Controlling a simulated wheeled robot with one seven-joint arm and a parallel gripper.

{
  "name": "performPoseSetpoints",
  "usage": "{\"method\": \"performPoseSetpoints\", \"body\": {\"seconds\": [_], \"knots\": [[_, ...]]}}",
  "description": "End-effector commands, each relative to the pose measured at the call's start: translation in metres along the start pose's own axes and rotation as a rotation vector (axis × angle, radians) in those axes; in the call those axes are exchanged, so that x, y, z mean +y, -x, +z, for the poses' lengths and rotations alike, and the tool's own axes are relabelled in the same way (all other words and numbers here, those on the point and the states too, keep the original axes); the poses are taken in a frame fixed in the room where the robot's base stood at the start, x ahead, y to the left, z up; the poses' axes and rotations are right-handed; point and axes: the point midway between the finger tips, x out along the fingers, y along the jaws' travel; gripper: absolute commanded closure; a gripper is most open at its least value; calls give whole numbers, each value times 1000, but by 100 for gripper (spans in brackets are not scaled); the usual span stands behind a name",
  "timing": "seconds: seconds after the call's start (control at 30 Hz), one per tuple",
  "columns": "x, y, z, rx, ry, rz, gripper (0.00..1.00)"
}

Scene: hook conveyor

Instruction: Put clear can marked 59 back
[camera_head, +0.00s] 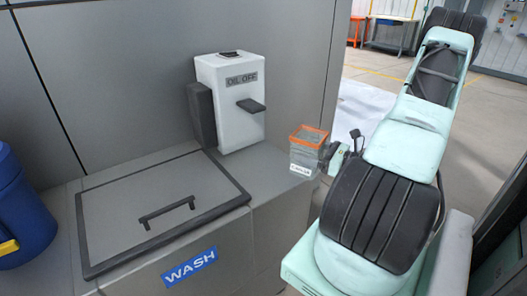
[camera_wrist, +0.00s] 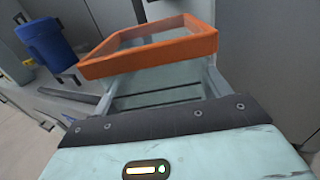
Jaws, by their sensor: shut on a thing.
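A clear, square-sided can (camera_head: 304,154) with an orange rim is held in the air beside the right end of the grey washer cabinet. It looks about upright in the head view. A white label is on its lower front, too small to read, so I cannot confirm the number 59. My gripper (camera_head: 334,157) is shut on the can from the right. In the wrist view the orange rim of the can (camera_wrist: 150,47) stands above my gripper (camera_wrist: 158,88), with a finger on either side of the clear body.
The washer cabinet has a shut lid (camera_head: 160,208) with a dark handle and a blue WASH sign (camera_head: 189,267). A white OIL OFF box (camera_head: 231,100) with a dark lever stands behind. A blue drum (camera_head: 22,215) is at the far left. Open floor shows at the right.

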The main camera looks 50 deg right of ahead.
Motion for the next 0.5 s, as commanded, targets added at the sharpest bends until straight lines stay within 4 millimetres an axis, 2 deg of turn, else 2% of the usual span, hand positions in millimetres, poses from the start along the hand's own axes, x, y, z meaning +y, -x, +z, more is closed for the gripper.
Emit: {"method": "performPoseSetpoints", "body": {"seconds": [0.03,0.3,0.5], "knots": [[1,-15,3,-4,0,6,65],[2,-85,4,-3,0,5,65],[1,-122,3,-2,0,2,65]]}}
